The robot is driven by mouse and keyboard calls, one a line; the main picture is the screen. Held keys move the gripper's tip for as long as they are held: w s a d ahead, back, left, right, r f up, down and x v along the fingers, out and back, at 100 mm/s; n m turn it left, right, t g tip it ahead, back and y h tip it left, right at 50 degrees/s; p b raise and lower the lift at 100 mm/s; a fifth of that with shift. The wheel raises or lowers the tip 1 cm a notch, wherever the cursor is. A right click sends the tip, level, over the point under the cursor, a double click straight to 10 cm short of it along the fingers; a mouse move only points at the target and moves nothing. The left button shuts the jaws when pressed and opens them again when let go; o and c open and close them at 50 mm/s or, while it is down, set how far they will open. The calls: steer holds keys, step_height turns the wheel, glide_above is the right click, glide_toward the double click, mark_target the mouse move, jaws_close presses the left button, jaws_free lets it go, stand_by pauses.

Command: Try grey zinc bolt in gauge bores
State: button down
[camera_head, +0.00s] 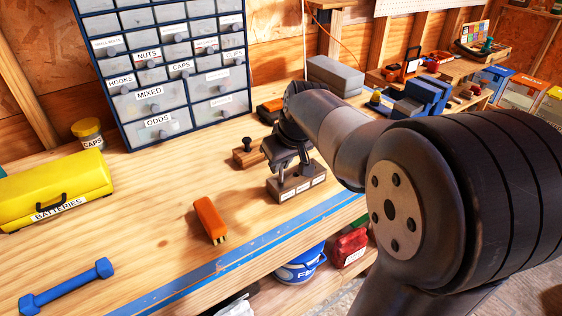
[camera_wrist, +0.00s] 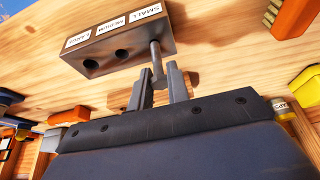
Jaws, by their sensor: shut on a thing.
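The gauge block (camera_wrist: 105,58) is a brown block with three white labels, SMALL, MEDIUM and LARGE, along one side. In the head view the gauge block (camera_head: 296,186) stands near the blue strip. Two dark bores, those by LARGE and MEDIUM, show empty in the wrist view. My gripper (camera_wrist: 158,78) is shut on the grey bolt (camera_wrist: 156,56). The bolt's far end is at the bore by SMALL and covers it; how deep it sits, if at all, I cannot tell. In the head view my gripper (camera_head: 288,162) is right over the block and hides the bolt.
A small wooden block with a dark knob (camera_head: 248,154) stands just behind and left. An orange brush (camera_head: 210,219) lies at front left. A drawer cabinet (camera_head: 165,70) rises behind. A yellow batteries box (camera_head: 55,190) and blue dumbbell (camera_head: 66,286) lie at left.

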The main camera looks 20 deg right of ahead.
steer(key=shift+f, duration=0.2)
steer(key=shift+r, duration=0.2)
steer(key=shift+r+p, duration=2.4)
steer(key=shift+r, duration=0.4)
steer(key=shift+d+f, duration=0.15)
steer(key=d+b, duration=0.1)
steer(key=w+d+b, duration=0.1)
steer(key=d+b, duration=0.1)
steer(key=d, duration=0.1)
steer(key=shift+w+r, duration=0.2)
steer(key=shift+r, duration=0.1)
steer(key=shift+f+b, duration=2)
steer(key=shift+f, duration=0.85)
